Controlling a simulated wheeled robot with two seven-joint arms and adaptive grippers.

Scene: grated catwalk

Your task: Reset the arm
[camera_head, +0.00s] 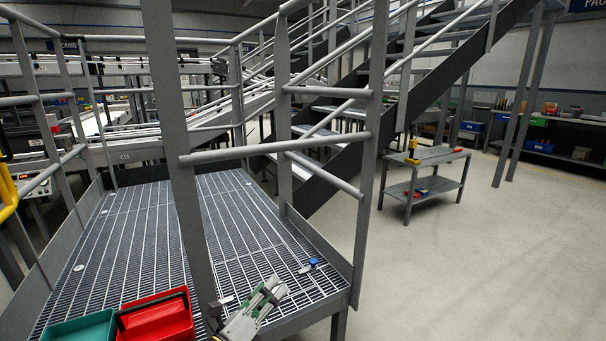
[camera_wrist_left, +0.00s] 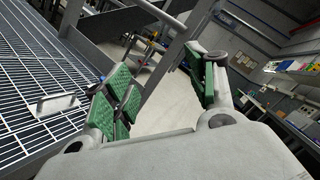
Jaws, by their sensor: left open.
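My left gripper (camera_head: 268,298) shows low in the middle of the head view, over the near right part of the grated platform (camera_head: 170,230). Its two green-padded fingers are spread apart with nothing between them. In the left wrist view the open fingers (camera_wrist_left: 165,92) stand left and right of a gap, with pale floor behind. The grating (camera_wrist_left: 30,80) lies to the left there, with a small metal bracket (camera_wrist_left: 57,104) on it. My right gripper does not show.
A red bin (camera_head: 158,318) and a green bin (camera_head: 78,330) sit at the near edge. A small blue item (camera_head: 313,262) lies near the right edge. Grey railing posts (camera_head: 180,150) rise close beside my left gripper. A grey bench (camera_head: 440,156) stands beyond, on open floor (camera_head: 480,260).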

